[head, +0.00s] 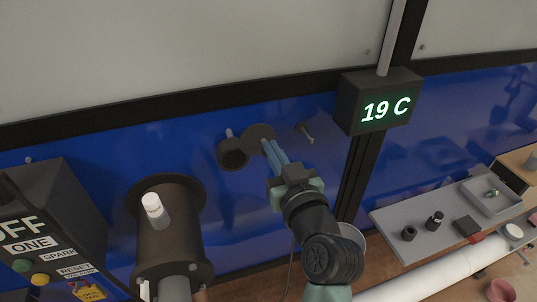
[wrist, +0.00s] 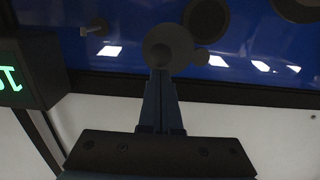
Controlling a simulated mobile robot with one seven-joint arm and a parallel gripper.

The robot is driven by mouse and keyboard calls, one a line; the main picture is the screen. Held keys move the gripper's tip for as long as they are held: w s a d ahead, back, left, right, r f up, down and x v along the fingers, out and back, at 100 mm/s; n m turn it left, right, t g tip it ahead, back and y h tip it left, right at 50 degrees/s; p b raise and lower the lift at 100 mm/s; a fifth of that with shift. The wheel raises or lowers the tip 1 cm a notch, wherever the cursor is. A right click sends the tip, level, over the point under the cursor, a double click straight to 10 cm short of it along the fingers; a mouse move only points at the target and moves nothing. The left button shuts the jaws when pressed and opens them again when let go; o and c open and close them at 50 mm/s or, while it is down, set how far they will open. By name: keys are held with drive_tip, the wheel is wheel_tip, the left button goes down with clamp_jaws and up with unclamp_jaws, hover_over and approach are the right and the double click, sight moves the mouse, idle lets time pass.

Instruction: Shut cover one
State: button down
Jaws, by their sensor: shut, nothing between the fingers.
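A round dark cover disc (head: 258,133) stands on the blue wall panel, up and to the right of a short dark round tube opening (head: 232,154). The opening looks uncovered. My gripper (head: 270,150) is shut and empty, its fingertips at the disc's lower right edge. In the wrist view the fingertips (wrist: 160,68) overlap the edge of the grey disc (wrist: 167,42); I cannot tell whether they touch it. The dark tube (wrist: 207,18) is beside the disc there. No label shows on this cover.
A large flanged cylinder (head: 170,235) and a control box with an OFF/ONE label (head: 42,225) are at left. A peg (head: 304,132) sticks out right of the disc. A 19 C display (head: 378,101) is at upper right. A bench tray (head: 425,230) holds small parts.

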drive_tip(key=a+f+m+y+b, duration=0.1)
drive_tip(key=a+f+m+b, duration=0.2)
drive_tip(key=f+m, duration=0.4)
drive_tip(key=m, duration=0.7)
drive_tip(key=shift+s+a+f, duration=0.15)
drive_tip(key=shift+s+f, duration=0.2)
drive_tip(key=shift+s, duration=0.05)
idle(0.6)
